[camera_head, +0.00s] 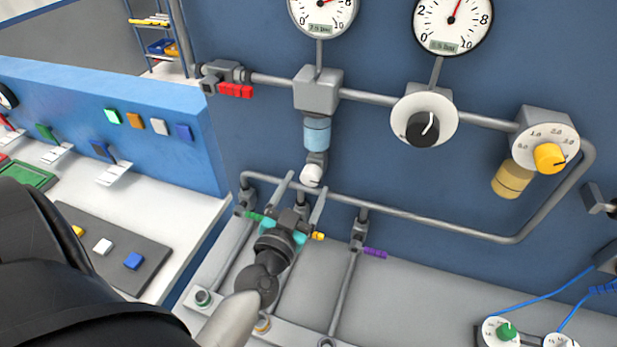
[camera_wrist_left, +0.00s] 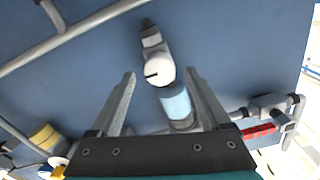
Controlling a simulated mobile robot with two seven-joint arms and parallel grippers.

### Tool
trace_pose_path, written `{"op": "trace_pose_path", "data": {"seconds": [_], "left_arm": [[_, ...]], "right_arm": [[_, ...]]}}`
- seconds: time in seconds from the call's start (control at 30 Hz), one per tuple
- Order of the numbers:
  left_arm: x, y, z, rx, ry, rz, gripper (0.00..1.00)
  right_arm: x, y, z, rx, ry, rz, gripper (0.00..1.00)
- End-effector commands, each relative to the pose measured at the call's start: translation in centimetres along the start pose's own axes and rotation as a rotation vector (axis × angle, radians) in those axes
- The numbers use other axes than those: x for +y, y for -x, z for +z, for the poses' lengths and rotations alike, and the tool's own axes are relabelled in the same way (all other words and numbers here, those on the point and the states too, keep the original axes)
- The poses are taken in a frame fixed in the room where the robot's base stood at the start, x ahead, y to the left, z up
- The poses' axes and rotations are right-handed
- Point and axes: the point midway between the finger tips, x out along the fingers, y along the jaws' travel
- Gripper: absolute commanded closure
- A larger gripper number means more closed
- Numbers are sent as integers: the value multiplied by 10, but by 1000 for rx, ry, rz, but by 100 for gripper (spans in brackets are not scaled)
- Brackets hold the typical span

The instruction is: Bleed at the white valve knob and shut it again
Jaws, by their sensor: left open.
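The white valve knob (camera_head: 311,174) sits under the light-blue filter bowl (camera_head: 317,133) on the blue wall panel. In the left wrist view the knob (camera_wrist_left: 159,70) shows a dark slot line and lies between and beyond my fingertips. My left gripper (camera_head: 304,187) is open, its two fingers pointing up toward the knob from below. In the left wrist view the fingers (camera_wrist_left: 160,75) stand apart on either side of the knob and bowl, and I see no contact. My right gripper is not in view.
A grey pipe (camera_head: 420,222) runs below the knob, close to my fingers. Drop pipes carry a green, a yellow (camera_head: 317,236) and a purple lever (camera_head: 375,253). A red lever (camera_head: 236,90) is at upper left. Gauges (camera_head: 323,12) and regulators (camera_head: 424,118) are above and right.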

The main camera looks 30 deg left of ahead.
Motion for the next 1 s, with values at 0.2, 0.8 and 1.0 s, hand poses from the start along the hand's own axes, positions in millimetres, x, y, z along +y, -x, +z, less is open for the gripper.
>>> {"op": "trace_pose_path", "data": {"seconds": [0.2,0.8,1.0], "left_arm": [[0,-21,0,0,0,1,19],[0,-26,0,0,-1,1,40],[0,-26,0,0,-1,1,62]], "right_arm": [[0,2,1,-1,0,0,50],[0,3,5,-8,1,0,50],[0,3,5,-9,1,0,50]]}}
